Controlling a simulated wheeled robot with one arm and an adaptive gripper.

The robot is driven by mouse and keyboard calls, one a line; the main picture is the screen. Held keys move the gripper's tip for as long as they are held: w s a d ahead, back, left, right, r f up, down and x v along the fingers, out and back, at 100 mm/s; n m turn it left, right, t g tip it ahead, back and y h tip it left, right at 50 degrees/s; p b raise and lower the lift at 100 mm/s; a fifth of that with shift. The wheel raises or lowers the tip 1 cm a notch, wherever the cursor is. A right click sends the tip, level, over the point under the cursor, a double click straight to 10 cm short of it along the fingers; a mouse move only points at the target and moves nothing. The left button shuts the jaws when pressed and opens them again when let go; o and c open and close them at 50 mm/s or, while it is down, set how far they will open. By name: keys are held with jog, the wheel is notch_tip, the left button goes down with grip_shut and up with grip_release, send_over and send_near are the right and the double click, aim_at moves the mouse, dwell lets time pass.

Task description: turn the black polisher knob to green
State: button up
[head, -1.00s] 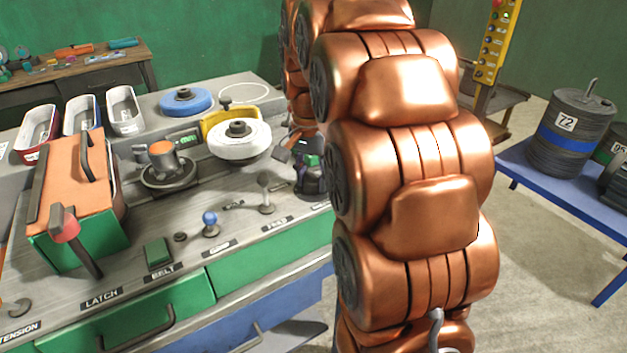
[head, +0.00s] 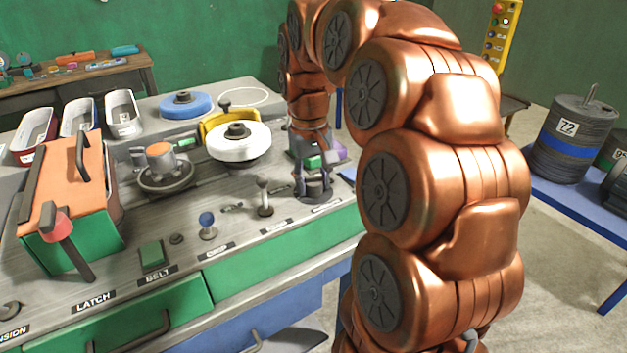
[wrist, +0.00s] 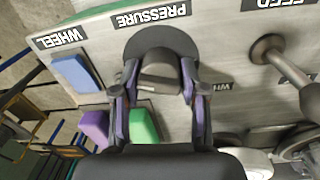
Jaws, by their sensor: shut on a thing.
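The black knob (wrist: 160,72) stands on a round dark base by the PRESSURE label in the wrist view. In the head view its dark base (head: 316,193) shows at the right end of the bench front. My gripper (wrist: 158,78) is shut on the knob, with one finger at each side; it also shows in the head view (head: 312,180), pointing down. I cannot make out a pointer or a green mark on the dial, and my fingers hide part of the knob.
A green block (wrist: 145,124), a purple block (wrist: 94,128) and a blue block (wrist: 74,72) lie close by. A lever (head: 264,195) and a white polishing wheel (head: 238,142) stand to the left in the head view. The orange-topped box (head: 62,190) is farther left.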

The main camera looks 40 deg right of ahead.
aim_at(310, 177)
jog(key=n, duration=0.3)
jog(key=shift+a, duration=0.1)
jog(key=shift+n, duration=0.5)
jog(key=o, duration=1.1)
jog(key=r, duration=1.1)
jog(key=shift+a, duration=0.2)
jog(key=shift+a+r, duration=0.1)
jog(key=shift+r, duration=0.4)
